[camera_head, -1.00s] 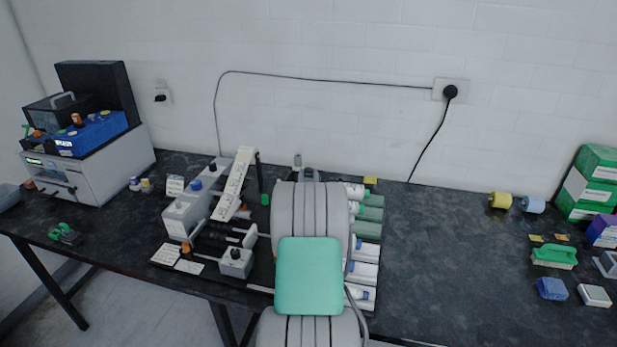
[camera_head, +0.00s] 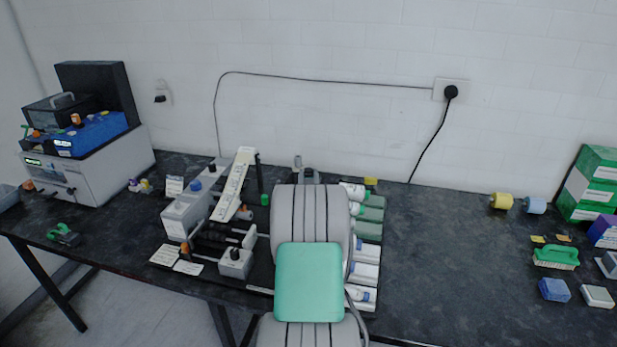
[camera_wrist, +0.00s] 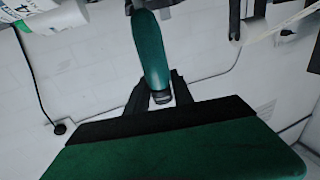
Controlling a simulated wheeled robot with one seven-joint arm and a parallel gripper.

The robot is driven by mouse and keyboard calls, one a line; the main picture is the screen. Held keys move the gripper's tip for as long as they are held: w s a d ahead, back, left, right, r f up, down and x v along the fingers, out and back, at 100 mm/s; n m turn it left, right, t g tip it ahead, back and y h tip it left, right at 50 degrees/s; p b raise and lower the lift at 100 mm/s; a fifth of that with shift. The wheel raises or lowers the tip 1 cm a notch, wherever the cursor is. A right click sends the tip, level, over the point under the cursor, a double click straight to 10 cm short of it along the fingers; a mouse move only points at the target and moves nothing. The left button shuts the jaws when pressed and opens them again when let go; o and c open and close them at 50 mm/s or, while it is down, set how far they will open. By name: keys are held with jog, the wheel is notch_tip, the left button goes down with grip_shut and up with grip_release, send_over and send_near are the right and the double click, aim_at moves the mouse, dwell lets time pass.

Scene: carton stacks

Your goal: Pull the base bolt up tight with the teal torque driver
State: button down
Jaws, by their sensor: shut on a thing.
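The teal torque driver (camera_wrist: 151,50) shows in the wrist view as a dark teal, rounded handle with a dark, metallic-looking end. My gripper (camera_wrist: 161,92) is shut on it, with black fingers on either side of that end. The driver's far end runs toward the top of the wrist view, where its tip cannot be made out. In the head view my arm hides the driver and most of my gripper. A grey bench fixture (camera_head: 185,217) with rods, knobs and a white sloping labelled bar stands left of my arm. I cannot pick out the base bolt in either view.
Green and white trays (camera_head: 368,230) with bottles stand just right of my arm. A grey machine (camera_head: 110,170) with a blue box is at far left. A green brush (camera_head: 555,257), blocks and green cartons (camera_head: 592,180) are at right.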

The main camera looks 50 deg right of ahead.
jog(key=shift+f+b, duration=0.65)
jog(key=shift+b, duration=0.3)
dwell(0.7)
jog(key=c, duration=1.7)
grip_release()
grip_shut()
jog(key=shift+w+a+f+m+g+h+b, duration=0.1)
jog(key=shift+f+m+g+h+b, duration=0.15)
jog(key=shift+b, duration=0.25)
jog(key=shift+r+m+g+h+b, duration=0.2)
jog(key=shift+m+g+h+b, duration=0.2)
jog(key=shift+g+b, duration=0.35)
jog(key=shift+f+b, duration=0.2)
jog(key=shift+b, duration=0.45)
jog(key=shift+m+g+h+b, duration=0.35)
jog(key=shift+m+g+b, duration=0.25)
jog(key=shift+b, duration=0.35)
